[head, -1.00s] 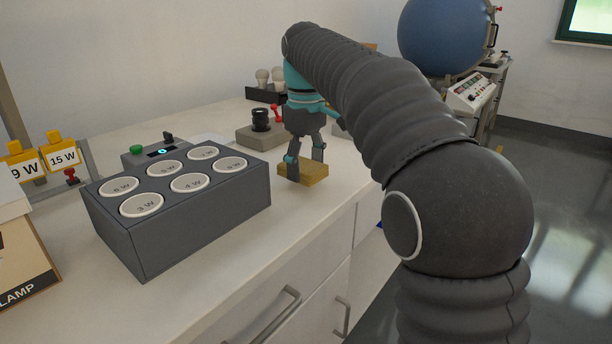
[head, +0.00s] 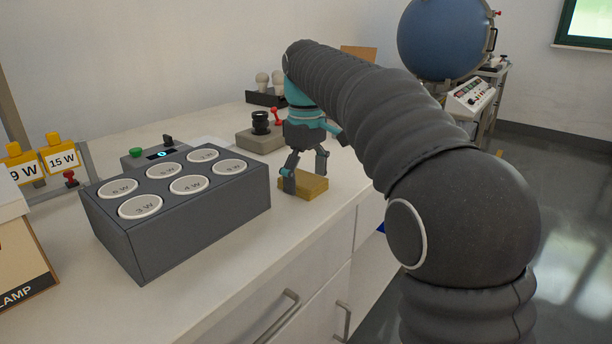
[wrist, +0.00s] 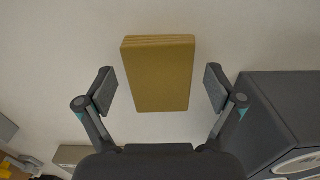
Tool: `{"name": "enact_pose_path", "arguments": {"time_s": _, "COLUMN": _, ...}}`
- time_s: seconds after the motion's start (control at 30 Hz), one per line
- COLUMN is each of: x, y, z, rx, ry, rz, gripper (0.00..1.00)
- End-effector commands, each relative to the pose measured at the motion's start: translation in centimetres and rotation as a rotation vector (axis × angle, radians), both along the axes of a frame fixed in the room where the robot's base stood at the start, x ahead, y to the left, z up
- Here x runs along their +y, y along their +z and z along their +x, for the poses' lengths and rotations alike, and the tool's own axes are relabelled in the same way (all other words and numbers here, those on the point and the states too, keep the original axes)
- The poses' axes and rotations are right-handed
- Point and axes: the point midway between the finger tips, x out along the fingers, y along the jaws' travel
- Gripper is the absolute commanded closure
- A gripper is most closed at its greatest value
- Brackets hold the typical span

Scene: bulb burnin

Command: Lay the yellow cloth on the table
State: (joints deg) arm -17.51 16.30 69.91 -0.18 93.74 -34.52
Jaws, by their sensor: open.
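The folded yellow cloth (head: 308,187) lies flat on the white table (head: 222,296), to the right of the dark grey lamp box. In the wrist view the cloth (wrist: 160,76) is a layered mustard block on the pale table top. My gripper (head: 306,180) is just above and beside the cloth in the head view. In the wrist view my gripper (wrist: 160,90) has its two fingers spread wide, one to each side of the cloth, with a gap on both sides. It is open and holds nothing. The cloth's far corner is partly hidden by a finger in the head view.
The dark grey box (head: 190,235) with several numbered round sockets stands close on the left. A grey block with a black knob (head: 261,123) stands behind the cloth. A rack of bulbs (head: 265,90) is at the wall. The table's front edge is close to the cloth.

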Motion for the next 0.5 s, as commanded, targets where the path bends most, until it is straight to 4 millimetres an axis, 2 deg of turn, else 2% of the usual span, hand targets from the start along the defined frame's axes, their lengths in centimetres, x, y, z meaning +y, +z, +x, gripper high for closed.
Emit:
{"name": "enact_pose_path", "arguments": {"time_s": 0.17, "x": 0.0, "y": 1.1, "z": 0.0, "rx": -0.002, "ry": 0.000, "rz": 0.001, "gripper": 0.07}}
{"name": "enact_pose_path", "arguments": {"time_s": 0.5, "x": 0.1, "y": 7.4, "z": 0.1, "rx": -0.003, "ry": 0.000, "rz": 0.001, "gripper": 0.07}}
